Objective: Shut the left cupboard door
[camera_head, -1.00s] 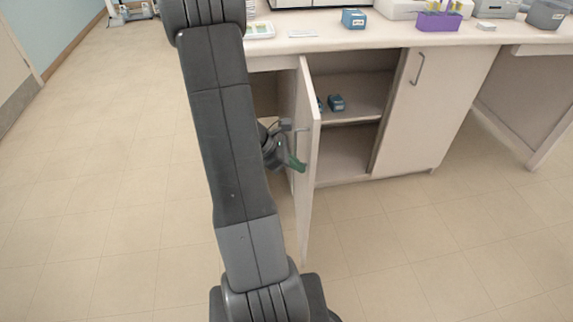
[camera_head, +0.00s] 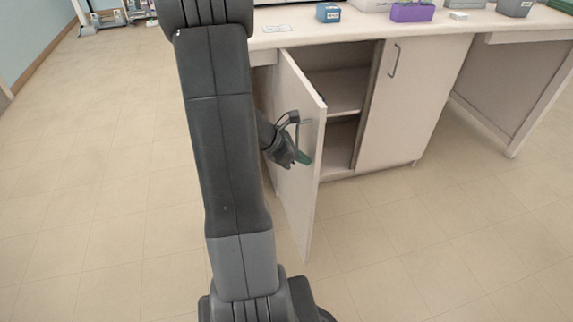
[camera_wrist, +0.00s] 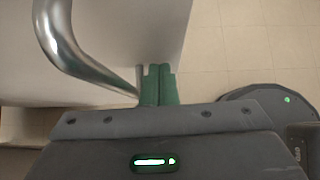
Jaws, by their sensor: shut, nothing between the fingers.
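The left cupboard door (camera_head: 298,190) stands part open, swung out from the cupboard on its left-hand hinge side. My gripper (camera_head: 304,158) is at the outer face of the door, close to its metal handle (camera_head: 306,121). In the wrist view, the gripper's green fingertips (camera_wrist: 158,85) are together with nothing between them, beside the lower end of the curved handle (camera_wrist: 62,45). I cannot tell whether they touch the handle or the door (camera_wrist: 130,40).
The right cupboard door (camera_head: 410,100) is shut. The open shelves (camera_head: 338,90) show beside it. A blue box (camera_head: 328,12) and a purple rack (camera_head: 412,12) stand on the counter (camera_head: 350,32). The floor (camera_head: 430,250) in front is clear.

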